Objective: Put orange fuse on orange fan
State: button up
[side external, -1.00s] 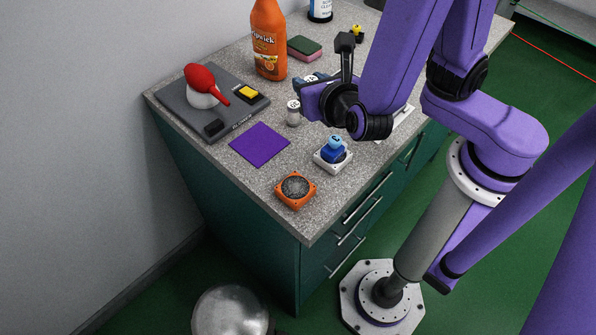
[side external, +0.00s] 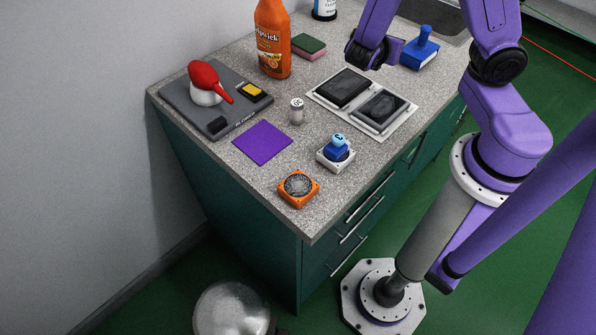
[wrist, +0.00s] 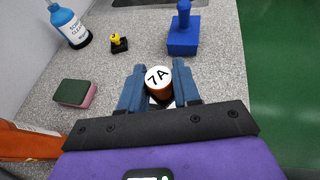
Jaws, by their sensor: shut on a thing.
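In the wrist view my gripper (wrist: 159,84) is shut on the orange fuse (wrist: 160,93), an orange-brown cylinder with a white cap marked 7A. The fuse sits between the two blue-grey fingers, cap facing the camera. In the side view my wrist is at the top, past the black plates; the fingers and held fuse cannot be made out there. The orange fan (side external: 298,189), a square orange frame with a dark round grille, lies at the counter's near corner. Its top is bare, and it is well away from my gripper.
A white fan (side external: 336,162) carries a blue fuse (side external: 336,147). A white-grey fuse (side external: 297,111) stands near a purple mat (side external: 262,142). A two-plate hob (side external: 361,103), scale (side external: 180,98), orange bottle (side external: 272,40), sponge (side external: 309,45) and blue-handled block (side external: 420,52) also occupy the counter.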

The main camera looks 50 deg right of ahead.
jog(key=s+f+m+g, duration=0.2)
jog(key=s+m+g, duration=0.6)
jog(key=s+g, duration=0.3)
jog(key=s+a+r+m+g+y, duration=0.1)
jog(key=s+a+m+g+y, duration=0.2)
jog(key=s+a+m+y, duration=0.35)
jog(key=s+a+r+m+g+y, duration=0.1)
jog(key=s+a+m+g+y, duration=0.25)
jog(key=a+m+y, duration=0.6)
jog(key=w+a+r+m+t+y, duration=0.4)
jog(key=a+m+t+y, duration=0.3)
jog(key=a+m+y, duration=0.2)
send_over(298, 185)
jog(key=shift+f, duration=6.55)
jog(key=shift+f, duration=0.1)
